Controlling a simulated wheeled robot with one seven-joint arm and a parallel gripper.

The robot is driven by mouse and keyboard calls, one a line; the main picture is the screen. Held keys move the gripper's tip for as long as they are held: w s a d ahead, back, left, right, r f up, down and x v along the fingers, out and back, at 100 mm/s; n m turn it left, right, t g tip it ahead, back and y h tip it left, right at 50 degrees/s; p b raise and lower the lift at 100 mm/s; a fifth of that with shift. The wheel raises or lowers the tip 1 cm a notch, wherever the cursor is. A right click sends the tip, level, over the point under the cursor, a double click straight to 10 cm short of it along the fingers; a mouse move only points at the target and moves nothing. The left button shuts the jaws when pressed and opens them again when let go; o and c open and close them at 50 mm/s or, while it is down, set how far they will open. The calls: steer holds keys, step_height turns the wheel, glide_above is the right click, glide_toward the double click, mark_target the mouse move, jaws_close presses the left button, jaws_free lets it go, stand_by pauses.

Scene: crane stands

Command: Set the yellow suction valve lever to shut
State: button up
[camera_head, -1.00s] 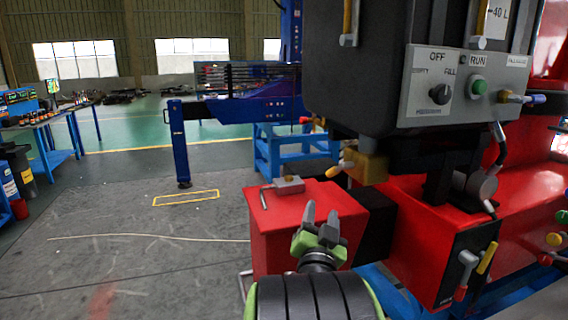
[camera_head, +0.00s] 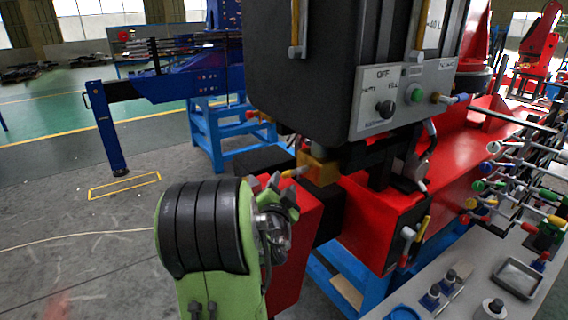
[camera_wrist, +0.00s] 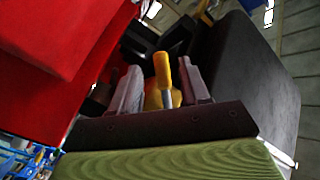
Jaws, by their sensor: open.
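The yellow suction valve lever (camera_head: 292,173) sticks out to the left from a brass valve body (camera_head: 320,168) under the dark tank. In the wrist view the yellow lever (camera_wrist: 163,75), on a silver stem, appears framed between my two fingers, with brass behind it. My gripper (camera_head: 283,184) is open, just below and left of the lever in the head view; my own wrist partly hides it. The fingers also show in the wrist view (camera_wrist: 158,88), one on each side of the lever. I see no clear contact and cannot tell the exact depth gap.
The dark tank (camera_head: 330,75) with its grey switch panel (camera_head: 400,100) hangs close above the lever. A red box (camera_head: 300,235) stands below my gripper. A grey table with small parts (camera_head: 440,295) is at the lower right. Open floor lies left.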

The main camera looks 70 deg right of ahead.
mark_target(284, 177)
steer(key=d, duration=0.1)
steer(key=d+p, duration=0.1)
steer(key=d, duration=0.3)
steer(key=shift+w+d, duration=0.2)
steer(key=shift+w, duration=0.2)
steer(key=shift+c, duration=0.2)
jaws_close()
